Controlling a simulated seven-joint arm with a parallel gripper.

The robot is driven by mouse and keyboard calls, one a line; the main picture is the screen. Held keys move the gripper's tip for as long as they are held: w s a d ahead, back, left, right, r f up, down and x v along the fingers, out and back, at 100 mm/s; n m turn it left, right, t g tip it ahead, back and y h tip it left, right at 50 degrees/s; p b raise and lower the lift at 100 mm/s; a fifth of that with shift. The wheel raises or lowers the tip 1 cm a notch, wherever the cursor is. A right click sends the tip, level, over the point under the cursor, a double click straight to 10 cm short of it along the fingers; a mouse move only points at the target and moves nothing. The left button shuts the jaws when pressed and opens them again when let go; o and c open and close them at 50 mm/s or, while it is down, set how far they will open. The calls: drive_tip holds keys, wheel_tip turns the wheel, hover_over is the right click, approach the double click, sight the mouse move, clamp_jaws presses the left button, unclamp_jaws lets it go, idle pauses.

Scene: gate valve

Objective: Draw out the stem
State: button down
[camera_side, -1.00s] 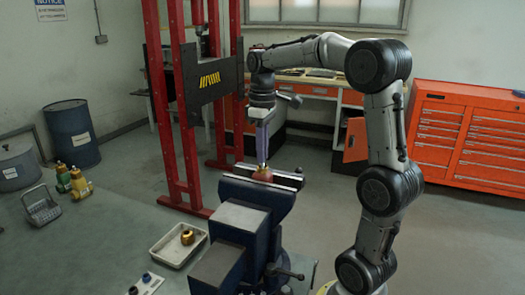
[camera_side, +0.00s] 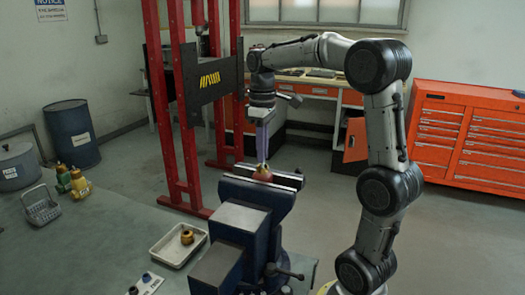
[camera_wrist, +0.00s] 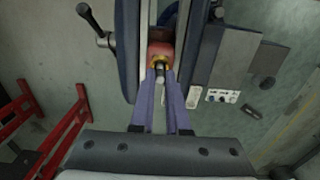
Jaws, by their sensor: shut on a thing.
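The valve body (camera_wrist: 160,52), red with a brass collar, is held between the jaws of the blue vise (camera_side: 255,195). It also shows in the side view (camera_side: 262,175) as a small red and brass shape. The dark stem (camera_wrist: 160,70) rises from the brass collar in the wrist view. My gripper (camera_wrist: 160,82) points down over the valve, its purple fingers shut on the stem. In the side view my gripper (camera_side: 262,164) is directly above the valve. The fingers partly hide the stem, and its lower end is inside the body.
A pale tray (camera_side: 165,258) holding a brass part (camera_side: 187,237) lies left of the vise. A wire basket (camera_side: 42,212) and yellow-green valves (camera_side: 73,182) stand further left on the bench. A red press frame (camera_side: 175,130) rises behind. The vise handle (camera_side: 285,272) sticks out at right.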

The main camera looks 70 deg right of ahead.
drive_tip(key=shift+r, duration=0.7)
idle(0.5)
drive_tip(key=shift+r, duration=2.6)
